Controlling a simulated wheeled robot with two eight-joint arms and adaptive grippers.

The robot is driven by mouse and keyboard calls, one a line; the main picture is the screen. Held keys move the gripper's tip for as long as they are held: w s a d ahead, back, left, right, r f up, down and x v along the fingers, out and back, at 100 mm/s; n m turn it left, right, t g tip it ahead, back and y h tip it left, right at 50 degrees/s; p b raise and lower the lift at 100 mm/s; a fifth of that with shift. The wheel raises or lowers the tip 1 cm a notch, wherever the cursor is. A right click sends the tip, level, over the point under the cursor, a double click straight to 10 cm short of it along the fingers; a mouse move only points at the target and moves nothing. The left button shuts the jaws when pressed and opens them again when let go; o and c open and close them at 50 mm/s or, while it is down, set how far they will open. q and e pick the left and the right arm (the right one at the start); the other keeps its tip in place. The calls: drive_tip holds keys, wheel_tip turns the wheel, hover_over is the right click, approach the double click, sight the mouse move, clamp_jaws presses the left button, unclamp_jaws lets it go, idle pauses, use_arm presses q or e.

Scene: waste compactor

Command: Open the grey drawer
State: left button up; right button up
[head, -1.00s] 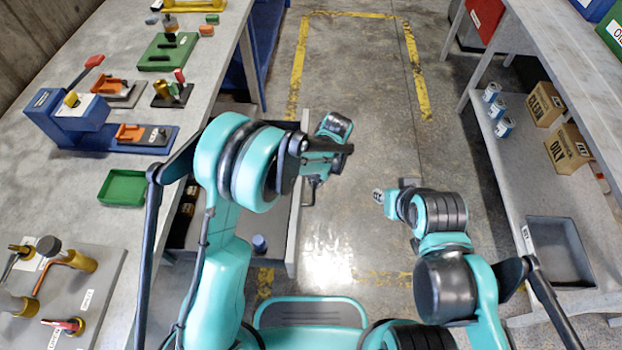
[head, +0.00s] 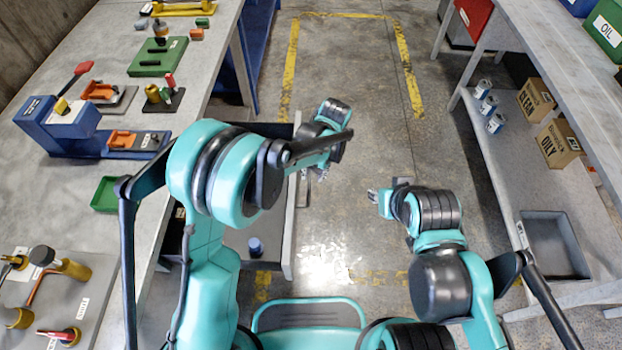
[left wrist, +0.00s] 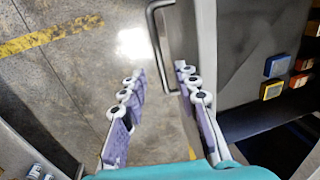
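In the left wrist view, the drawer's front panel (left wrist: 205,50) runs down right of centre. Its metal bar handle (left wrist: 153,28) sticks out to the left. My left gripper (left wrist: 160,85) is open, its fingers apart. The handle's lower part shows between them, with no grip visible. In the head view my left gripper (head: 318,172) is just right of the drawer front. My right gripper (head: 374,195) is over the floor, its fingers too small to read.
The left bench (head: 150,200) carries a green tray (head: 105,194), a blue fixture (head: 70,125) and tools. The right bench's lower shelf holds cans, boxes (head: 558,145) and a grey bin (head: 555,245). The floor between is clear, with yellow lines (head: 290,65).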

use_arm(q)
wheel_tip(320, 180, up, 7)
drive_tip(key=d, duration=0.1)
drive_tip(key=shift+d, duration=0.15)
idle(0.3)
drive_tip(key=s+a+r+t+h, duration=0.25)
drive_tip(key=s+a+r, duration=0.35)
drive_tip(key=a+r, duration=0.45)
drive_tip(key=s+a+f+t, duration=0.1)
drive_tip(key=s+a+t, duration=0.3)
drive_tip(key=s+a, duration=0.7)
drive_tip(key=shift+a+f+n, duration=0.25)
drive_tip(key=shift+f+n, duration=0.15)
